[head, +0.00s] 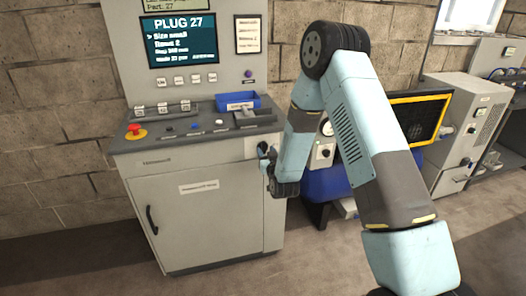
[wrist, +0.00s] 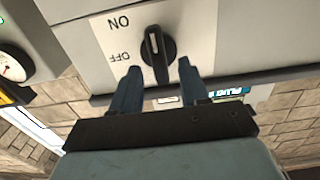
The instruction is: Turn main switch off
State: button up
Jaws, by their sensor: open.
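The main switch (wrist: 155,50) is a black rotary knob on a white plate (wrist: 100,40) on a grey panel in the wrist view. The plate reads ON and OFF, upside down in this picture. The knob's bar stands near upright in the picture, with a pale mark at its upper part, towards the ON side. My gripper (wrist: 159,66) is open, its two dark blue fingers on either side of the knob's lower end. I cannot tell whether they touch it.
The grey control cabinet (head: 210,215) carries a red emergency button (head: 135,130), a blue tray (head: 238,102) and a PLUG 27 screen (head: 178,40). A round gauge (wrist: 12,66) is left of the switch plate. A blue machine (head: 325,183) stands behind my arm.

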jog(key=shift+x, duration=0.95)
jog(key=shift+c, duration=0.4)
